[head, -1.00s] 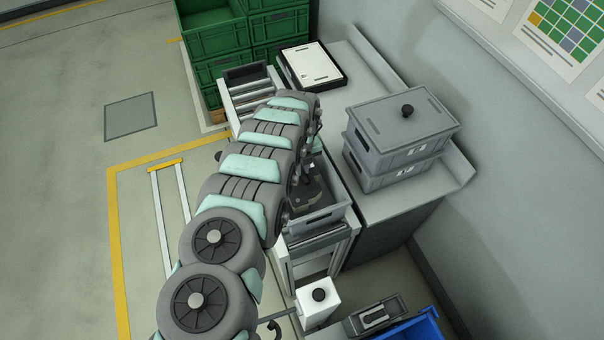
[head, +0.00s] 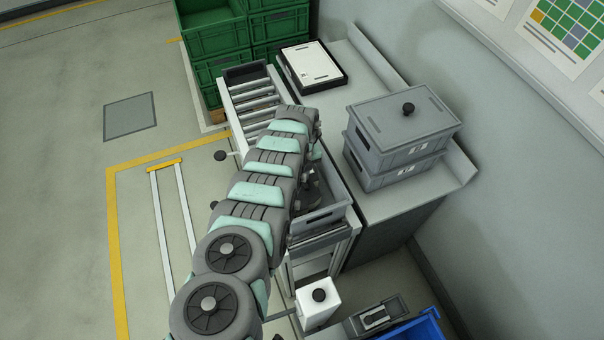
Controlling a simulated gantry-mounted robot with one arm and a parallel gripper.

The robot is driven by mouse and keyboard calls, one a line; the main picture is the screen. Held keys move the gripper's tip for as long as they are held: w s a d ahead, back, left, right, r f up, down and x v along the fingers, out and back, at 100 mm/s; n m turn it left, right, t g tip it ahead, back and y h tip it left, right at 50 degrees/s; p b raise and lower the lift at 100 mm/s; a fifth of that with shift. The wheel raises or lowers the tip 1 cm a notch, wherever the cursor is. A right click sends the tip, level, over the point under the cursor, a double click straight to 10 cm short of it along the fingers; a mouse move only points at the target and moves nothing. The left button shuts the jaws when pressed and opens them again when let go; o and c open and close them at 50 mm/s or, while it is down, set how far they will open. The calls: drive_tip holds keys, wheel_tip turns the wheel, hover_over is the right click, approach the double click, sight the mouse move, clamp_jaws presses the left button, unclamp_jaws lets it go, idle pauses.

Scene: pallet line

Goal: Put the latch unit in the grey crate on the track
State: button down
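The open grey crate (head: 322,217) sits at the near end of the roller track (head: 257,104), its left side hidden by my arm. My gripper (head: 311,188) is mostly hidden behind my arm, over or inside the crate. Only dark parts show there, so I cannot tell whether its fingers are open or hold anything. A grey unit with a pale metal latch-like bar (head: 377,316) lies at the bottom, beside a blue bin; I cannot tell whether it is the latch unit.
Two stacked grey crates (head: 398,150), the top one lidded with a black knob, stand on the bench right of the track. A white-topped tray (head: 313,66) lies behind. A white post with a black knob (head: 318,304) and the blue bin (head: 418,328) are in front. Green crates (head: 213,32) stand at the back.

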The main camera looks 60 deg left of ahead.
drive_tip(key=shift+f, duration=0.35)
drive_tip(key=c, duration=1.4)
unclamp_jaws()
drive_tip(key=shift+r+p, duration=0.55)
drive_tip(key=shift+r, duration=0.25)
wheel_tip(320, 180, up, 12)
drive_tip(key=shift+f+b, duration=0.2)
drive_tip(key=shift+b, duration=0.15)
